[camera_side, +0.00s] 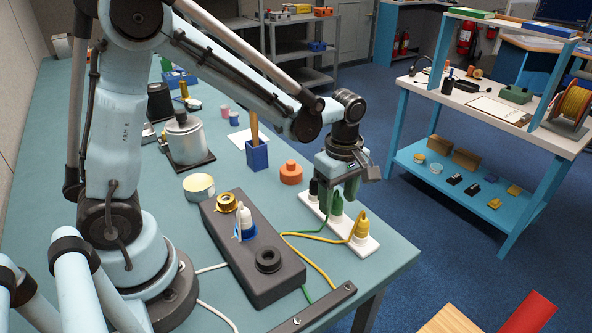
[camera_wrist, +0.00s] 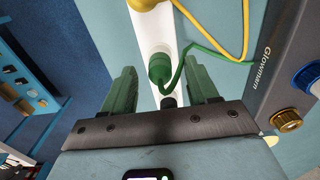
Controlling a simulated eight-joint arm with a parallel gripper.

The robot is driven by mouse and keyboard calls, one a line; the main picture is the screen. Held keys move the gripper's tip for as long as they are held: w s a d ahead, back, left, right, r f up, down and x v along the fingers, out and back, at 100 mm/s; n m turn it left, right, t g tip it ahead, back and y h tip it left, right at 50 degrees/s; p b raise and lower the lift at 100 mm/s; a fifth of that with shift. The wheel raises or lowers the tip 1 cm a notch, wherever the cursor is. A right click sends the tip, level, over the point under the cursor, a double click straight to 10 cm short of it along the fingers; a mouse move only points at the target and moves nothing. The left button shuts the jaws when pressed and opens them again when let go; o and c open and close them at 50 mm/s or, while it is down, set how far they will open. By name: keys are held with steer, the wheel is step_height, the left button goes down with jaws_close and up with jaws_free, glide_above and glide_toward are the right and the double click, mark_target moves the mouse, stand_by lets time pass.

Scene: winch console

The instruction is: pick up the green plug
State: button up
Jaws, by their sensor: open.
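The green plug (camera_side: 337,204) stands upright in the middle of a white strip (camera_side: 311,198), between a black plug (camera_side: 313,188) and a yellow plug (camera_side: 361,226). A green cable runs from it towards the console. My gripper (camera_side: 338,186) points down over the strip at the green plug. In the wrist view the green plug (camera_wrist: 159,70) lies between my two green fingers, with a gap on each side. My gripper (camera_wrist: 157,75) is open and holds nothing. The black plug (camera_wrist: 168,102) is partly hidden by the gripper body in the wrist view.
An orange round part (camera_side: 291,172) and a blue holder (camera_side: 257,155) stand behind. The table edge is close on the right.

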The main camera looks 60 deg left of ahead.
steer(key=shift+f, duration=0.6)
steer(key=shift+c, duration=0.2)
jaws_close()
steer(key=shift+r, duration=0.1)
